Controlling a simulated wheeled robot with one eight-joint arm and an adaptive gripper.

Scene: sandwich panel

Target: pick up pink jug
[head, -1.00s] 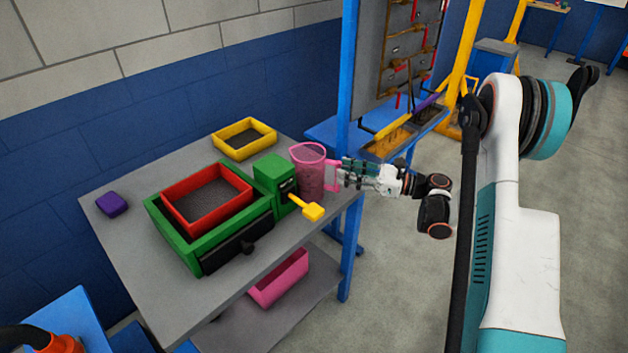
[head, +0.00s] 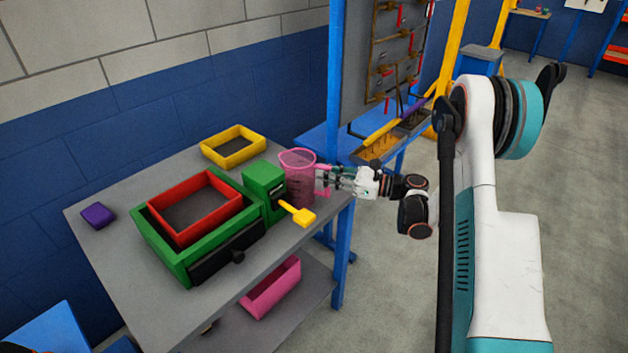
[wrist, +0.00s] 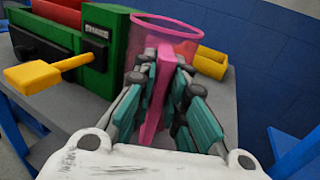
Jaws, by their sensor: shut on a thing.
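The pink jug (head: 298,183) is a see-through pink vessel standing upright at the right end of the grey table, beside the green machine. Its handle points right, toward my gripper (head: 327,178). In the wrist view the jug (wrist: 165,38) shows its open rim, and its flat pink handle (wrist: 160,95) runs between my fingers. My gripper (wrist: 168,100) is shut on the handle, with a finger on each side. I cannot tell whether the jug's base is touching the table.
The green machine (head: 263,183) with a yellow lever (head: 298,214) stands close left of the jug. A red tray (head: 236,190), a yellow tray (head: 210,151) and a purple block (head: 97,215) are further left. A pink bin (head: 270,290) is on the lower shelf. A blue post (head: 335,60) rises behind.

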